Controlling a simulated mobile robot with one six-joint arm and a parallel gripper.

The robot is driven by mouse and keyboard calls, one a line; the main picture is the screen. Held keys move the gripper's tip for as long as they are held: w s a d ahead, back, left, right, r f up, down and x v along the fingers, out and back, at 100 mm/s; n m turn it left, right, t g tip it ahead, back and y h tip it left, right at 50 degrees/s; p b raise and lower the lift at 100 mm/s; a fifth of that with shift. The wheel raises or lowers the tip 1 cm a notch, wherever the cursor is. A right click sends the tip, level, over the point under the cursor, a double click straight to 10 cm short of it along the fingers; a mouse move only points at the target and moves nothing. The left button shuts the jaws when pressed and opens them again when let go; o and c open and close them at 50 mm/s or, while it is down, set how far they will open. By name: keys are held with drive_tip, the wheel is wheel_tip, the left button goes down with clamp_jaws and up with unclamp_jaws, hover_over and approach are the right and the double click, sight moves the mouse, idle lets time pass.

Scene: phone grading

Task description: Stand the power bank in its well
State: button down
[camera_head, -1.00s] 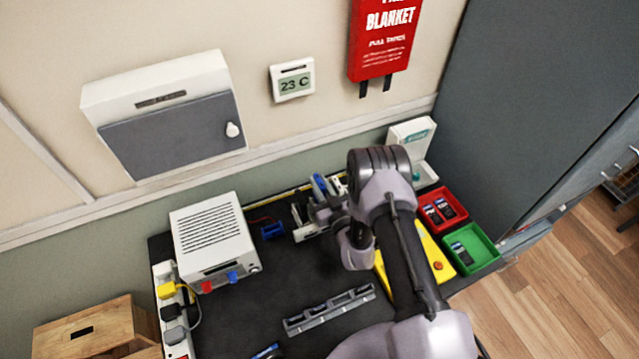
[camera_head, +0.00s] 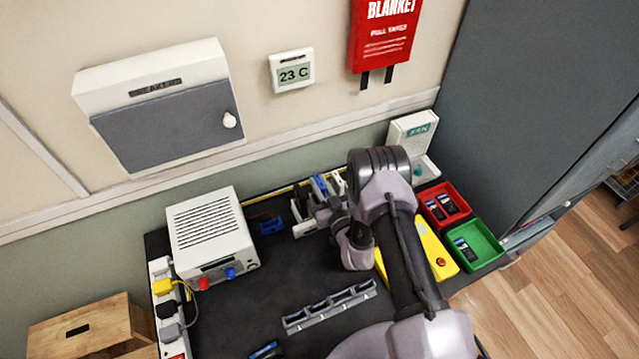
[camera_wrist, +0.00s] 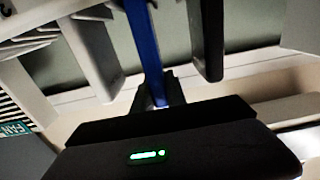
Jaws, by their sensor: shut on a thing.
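A grey holder with several wells (camera_head: 330,306) lies on the bench in front. I cannot tell which well is the power bank's.
A white power supply (camera_head: 208,230) stands at the left. A yellow case (camera_head: 432,248), a red tray (camera_head: 427,190) and a green tray (camera_head: 494,250) are at the right. Bare bench lies between the power supply and the grey holder.

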drive_tip(key=shift+f+b, duration=0.55)
drive_tip(key=shift+f, duration=0.15)
drive_tip(key=shift+f+b, duration=0.25)
drive_tip(key=shift+b, duration=0.05)
drive_tip(key=c, duration=1.3)
unclamp_jaws()
drive_tip(key=shift+r, duration=0.45)
drive_tip(key=r, duration=0.1)
drive_tip(key=s+r+p, duration=0.1)
drive_tip(key=r, duration=0.1)
drive_tip(key=shift+d, duration=0.15)
drive_tip(key=a+p+v, duration=0.1)
drive_tip(key=p+v, duration=0.8)
drive_tip(key=p, duration=0.1)
drive_tip(key=s+a+r+p+v, duration=0.1)
drive_tip(key=p+v, duration=0.4)
drive_tip(key=p, duration=0.1)
drive_tip(key=shift+s+a+r, duration=0.1)
drive_tip(key=shift+s+a, duration=0.1)
drive_tip(key=shift+s, duration=0.2)
